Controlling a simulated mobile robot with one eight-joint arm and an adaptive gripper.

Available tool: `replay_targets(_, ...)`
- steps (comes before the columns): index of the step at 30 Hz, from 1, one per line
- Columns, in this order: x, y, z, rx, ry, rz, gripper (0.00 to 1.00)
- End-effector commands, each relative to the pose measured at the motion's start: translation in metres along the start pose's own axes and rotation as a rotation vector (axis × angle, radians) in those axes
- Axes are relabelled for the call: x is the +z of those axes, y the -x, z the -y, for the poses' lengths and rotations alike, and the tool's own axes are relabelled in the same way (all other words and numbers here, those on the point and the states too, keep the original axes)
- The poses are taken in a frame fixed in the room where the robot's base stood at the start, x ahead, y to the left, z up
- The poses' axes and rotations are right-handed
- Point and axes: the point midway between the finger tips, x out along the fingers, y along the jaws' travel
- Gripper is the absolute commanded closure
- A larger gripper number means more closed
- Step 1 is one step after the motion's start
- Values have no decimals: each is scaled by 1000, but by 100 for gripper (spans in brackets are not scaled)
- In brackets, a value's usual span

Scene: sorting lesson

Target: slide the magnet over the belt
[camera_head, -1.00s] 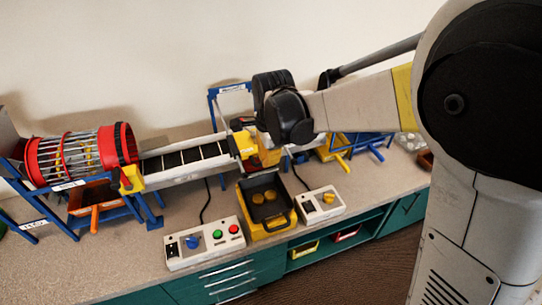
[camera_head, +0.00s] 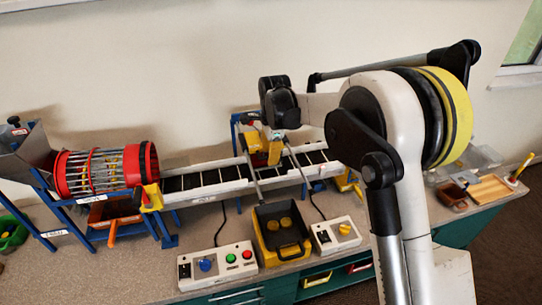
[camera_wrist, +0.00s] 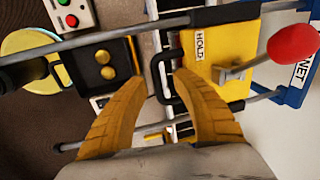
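The magnet is a yellow block (camera_wrist: 218,55) marked HOLD, with a black loop handle and a lever with a red knob (camera_wrist: 294,45). It sits on two grey rails in a blue frame (camera_wrist: 292,92). My gripper (camera_wrist: 158,82) is open, with its yellow fingertips on either side of the black handle in the wrist view; I cannot tell whether they touch it. In the head view my wrist hides part of the magnet. The belt (camera_head: 205,180) is dark with light cross bars and runs beneath the rails.
A red-ringed drum (camera_head: 105,170) stands at the belt's left end. A yellow-black bin (camera_head: 281,252) with round yellow pieces stands in front, between two control boxes (camera_head: 217,265) (camera_head: 337,236). A wooden tray (camera_head: 489,190) lies at the bench's right end.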

Motion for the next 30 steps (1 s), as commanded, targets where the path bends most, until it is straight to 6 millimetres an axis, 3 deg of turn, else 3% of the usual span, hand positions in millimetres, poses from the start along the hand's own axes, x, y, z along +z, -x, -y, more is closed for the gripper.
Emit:
replay_targets(6, 0, 1, 0, 0, 0, 0, 68)
replay_targets(10, 0, 12, 0, 0, 0, 0, 68)
replay_targets(21, 0, 91, -1, 0, 0, 0, 68)
replay_targets(25, 0, 110, 0, 0, 0, 0, 68)
replay_targets(30, 0, 120, 0, 0, 0, 0, 68)
